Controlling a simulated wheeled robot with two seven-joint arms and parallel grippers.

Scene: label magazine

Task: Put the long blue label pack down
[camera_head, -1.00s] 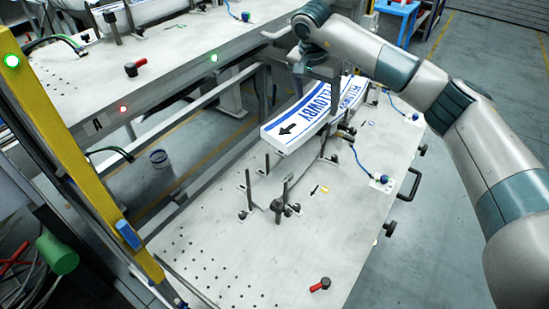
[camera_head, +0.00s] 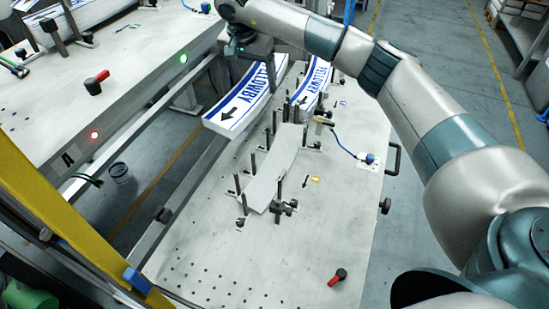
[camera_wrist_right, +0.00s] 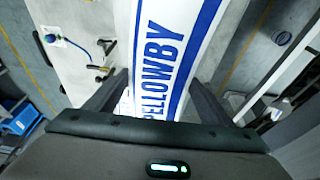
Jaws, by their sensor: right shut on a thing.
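The long label pack (camera_head: 243,103), white with blue stripes, blue "ELLOWBY" lettering and a black arrow, is in my right gripper (camera_head: 250,62). It hangs above the left edge of the pale worktable (camera_head: 200,265), partly over the gap between tables. In the right wrist view the pack (camera_wrist_right: 172,45) lies between the two dark fingers of the gripper (camera_wrist_right: 157,88). A similar blue-striped pack (camera_head: 309,92) stands among posts at the table's far end. In front of it is a pale channel (camera_head: 272,170) with upright posts, empty. My left gripper is out of view.
A second table (camera_head: 130,75) stands at the upper left with a similar pack (camera_head: 85,18) and a red-handled lever (camera_head: 97,82). Another red-handled lever (camera_head: 338,276) is on the near worktable. A blue-capped cable plug (camera_head: 369,158) sits at its right.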

